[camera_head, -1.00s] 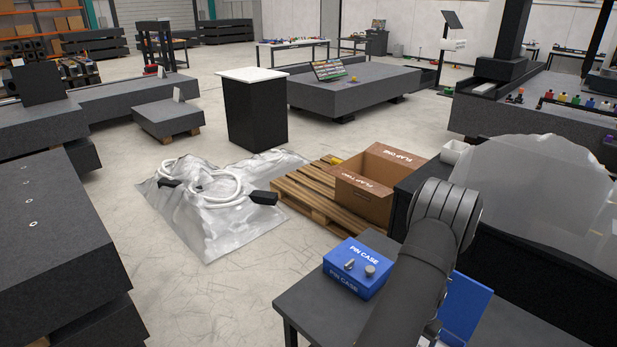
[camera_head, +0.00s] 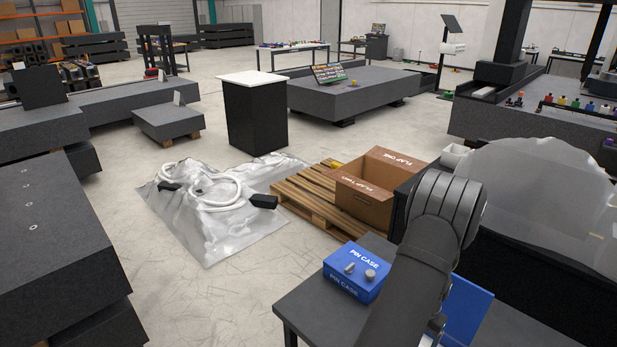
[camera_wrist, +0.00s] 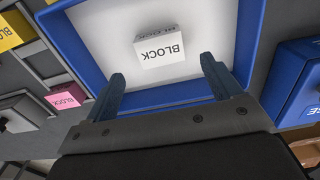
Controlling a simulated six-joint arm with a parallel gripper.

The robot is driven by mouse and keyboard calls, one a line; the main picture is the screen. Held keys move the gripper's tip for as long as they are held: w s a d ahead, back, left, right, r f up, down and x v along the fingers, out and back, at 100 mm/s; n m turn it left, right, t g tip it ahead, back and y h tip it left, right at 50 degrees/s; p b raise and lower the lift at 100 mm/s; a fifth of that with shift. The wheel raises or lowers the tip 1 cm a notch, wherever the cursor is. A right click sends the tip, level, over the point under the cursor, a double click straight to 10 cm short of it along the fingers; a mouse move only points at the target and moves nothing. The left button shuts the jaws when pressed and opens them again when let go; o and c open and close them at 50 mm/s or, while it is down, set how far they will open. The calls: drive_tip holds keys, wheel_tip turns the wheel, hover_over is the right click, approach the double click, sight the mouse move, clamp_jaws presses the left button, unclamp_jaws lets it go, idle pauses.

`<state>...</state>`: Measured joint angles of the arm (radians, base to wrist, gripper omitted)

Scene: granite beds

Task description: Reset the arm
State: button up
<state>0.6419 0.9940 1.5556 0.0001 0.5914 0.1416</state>
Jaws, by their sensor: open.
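My gripper (camera_wrist: 162,82) shows in the wrist view with its two fingers apart and nothing between them. Beyond the fingertips is a blue-walled tray (camera_wrist: 92,48) with a white floor. A white block (camera_wrist: 160,46) marked BLOCK sits in it, apart from the fingers as far as I can tell. In the head view my dark arm rises at the lower right and hides my gripper.
A pink block (camera_wrist: 66,101) and a yellow block (camera_wrist: 12,30) lie left of the tray in the wrist view. In the head view, a cardboard box (camera_head: 365,200) stands on a wooden pallet (camera_head: 300,196) behind the table. A translucent sheet (camera_head: 540,190) is right of my arm.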

wheel_tip(320, 180, up, 6)
drive_tip(key=f, duration=0.1)
wheel_tip(320, 180, down, 12)
drive_tip(key=shift+r, duration=0.15)
wheel_tip(320, 180, up, 4)
drive_tip(key=shift+r, duration=0.2)
drive_tip(key=s+d+r, duration=0.5)
drive_tip(key=s+r, duration=0.2)
drive_tip(key=s, duration=0.4)
drive_tip(key=s+d+f, duration=0.1)
drive_tip(key=s+d, duration=0.4)
drive_tip(key=s, duration=0.4)
drive_tip(key=s+d+f, duration=0.1)
drive_tip(key=s+d, duration=0.4)
drive_tip(key=s, duration=0.4)
drive_tip(key=shift+w+d+f, duration=0.1)
drive_tip(key=shift+w+f, duration=0.35)
drive_tip(key=shift+w, duration=0.35)
drive_tip(key=shift+w+f, duration=0.45)
drive_tip(key=shift+w, duration=0.35)
drive_tip(key=shift+w+d+f, duration=0.1)
drive_tip(key=shift+w+f, duration=0.35)
drive_tip(key=shift+w, duration=0.35)
drive_tip(key=shift+o, duration=0.5)
drive_tip(key=shift+o, duration=1.4)
drive_tip(key=shift+a, duration=0.1)
